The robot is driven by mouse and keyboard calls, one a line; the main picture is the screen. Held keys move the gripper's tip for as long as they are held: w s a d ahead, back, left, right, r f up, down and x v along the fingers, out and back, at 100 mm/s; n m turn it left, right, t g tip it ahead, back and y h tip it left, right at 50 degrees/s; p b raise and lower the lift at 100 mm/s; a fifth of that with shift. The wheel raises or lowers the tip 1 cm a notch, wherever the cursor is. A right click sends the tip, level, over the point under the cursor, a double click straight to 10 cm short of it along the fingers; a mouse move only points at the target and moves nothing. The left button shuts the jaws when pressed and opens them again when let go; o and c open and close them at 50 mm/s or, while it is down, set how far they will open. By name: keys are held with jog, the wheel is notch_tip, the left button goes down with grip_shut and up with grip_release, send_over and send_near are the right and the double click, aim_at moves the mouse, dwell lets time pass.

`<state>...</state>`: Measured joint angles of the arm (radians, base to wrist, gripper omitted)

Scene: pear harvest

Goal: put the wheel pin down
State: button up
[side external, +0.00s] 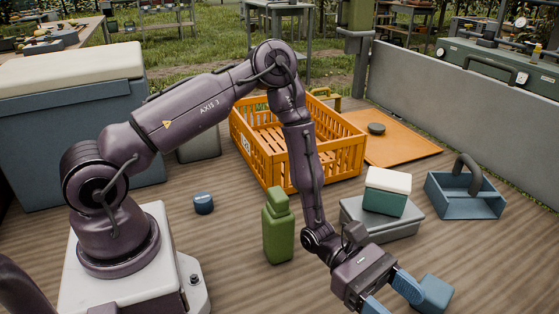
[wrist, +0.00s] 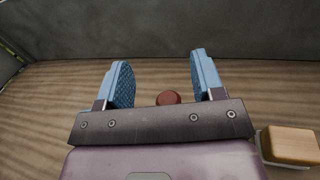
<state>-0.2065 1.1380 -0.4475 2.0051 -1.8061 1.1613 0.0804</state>
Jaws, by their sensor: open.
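My gripper (side external: 391,292) is at the lower right of the side view, low over the wooden deck, with its blue fingers spread apart. In the wrist view my gripper (wrist: 160,62) is open, and no object is clasped between the fingers. A small reddish-brown round object (wrist: 168,97) shows between the finger bases in the wrist view, partly hidden by the gripper body. I cannot tell whether it is the wheel pin. I see nothing else that is clearly a wheel pin.
A blue block (side external: 434,294) stands right beside the fingers. A green bottle (side external: 278,232), a grey case (side external: 385,228), a blue tool carrier (side external: 466,203) and an orange crate (side external: 350,158) stand around. A tan block (wrist: 291,142) lies right in the wrist view. A grey wall (wrist: 160,25) rises ahead.

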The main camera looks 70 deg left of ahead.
jog(key=s+a+r+m+y, duration=0.8)
jog(key=a+r+m, duration=0.2)
jog(key=a+r, duration=0.1)
jog(key=s+a+r+m+t+y, duration=0.1)
jog(key=s+a+r+m+y, duration=0.7)
jog(key=a+r, duration=0.4)
jog(key=shift+s+a+r+m+y, duration=0.2)
jog(key=shift+a+m+y, duration=0.15)
jog(key=shift+m+y, duration=0.6)
